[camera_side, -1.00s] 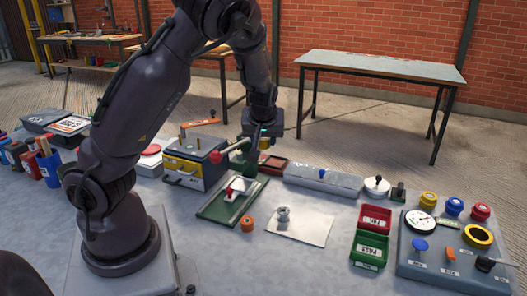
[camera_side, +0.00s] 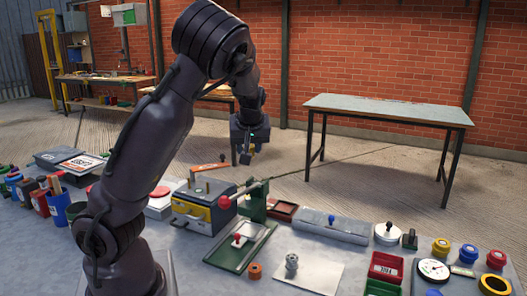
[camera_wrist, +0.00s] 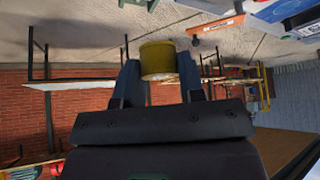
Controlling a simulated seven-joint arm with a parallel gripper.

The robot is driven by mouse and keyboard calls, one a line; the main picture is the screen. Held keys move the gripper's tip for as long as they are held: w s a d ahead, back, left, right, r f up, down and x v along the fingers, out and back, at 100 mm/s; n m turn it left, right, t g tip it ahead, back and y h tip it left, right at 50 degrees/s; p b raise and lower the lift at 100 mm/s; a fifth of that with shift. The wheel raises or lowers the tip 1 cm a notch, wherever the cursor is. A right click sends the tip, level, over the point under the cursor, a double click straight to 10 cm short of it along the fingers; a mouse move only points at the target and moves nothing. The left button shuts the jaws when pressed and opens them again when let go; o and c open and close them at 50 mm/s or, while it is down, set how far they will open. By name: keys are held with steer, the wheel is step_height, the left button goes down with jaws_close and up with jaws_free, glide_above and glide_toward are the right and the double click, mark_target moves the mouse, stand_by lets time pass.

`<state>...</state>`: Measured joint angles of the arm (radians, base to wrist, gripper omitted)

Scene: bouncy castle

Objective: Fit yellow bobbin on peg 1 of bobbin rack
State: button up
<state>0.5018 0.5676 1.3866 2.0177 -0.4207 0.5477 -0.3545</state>
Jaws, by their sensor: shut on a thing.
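My gripper (camera_side: 246,152) is high in the air, behind and above the bench items in the side view. In the wrist view my gripper (camera_wrist: 160,82) is shut on the yellow bobbin (camera_wrist: 158,62), which sits between the fingertips. In the side view the bobbin is small and hard to make out. I cannot read any peg number.
A green press with a red-knobbed lever (camera_side: 257,203) stands just right of the box. Space around my gripper is clear.

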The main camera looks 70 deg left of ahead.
steer(key=s+a+n+g, duration=0.2)
steer(key=s+a+n, duration=0.2)
steer(key=s+a, duration=0.6)
glide_above(209, 194)
step_height(209, 194, down, 5)
steer(key=shift+s+r, duration=0.15)
steer(key=shift+r, duration=0.05)
steer(key=shift+d+f, duration=0.1)
steer(key=shift+f, duration=2.55)
steer(key=shift+f, duration=2.2)
stand_by(1.6)
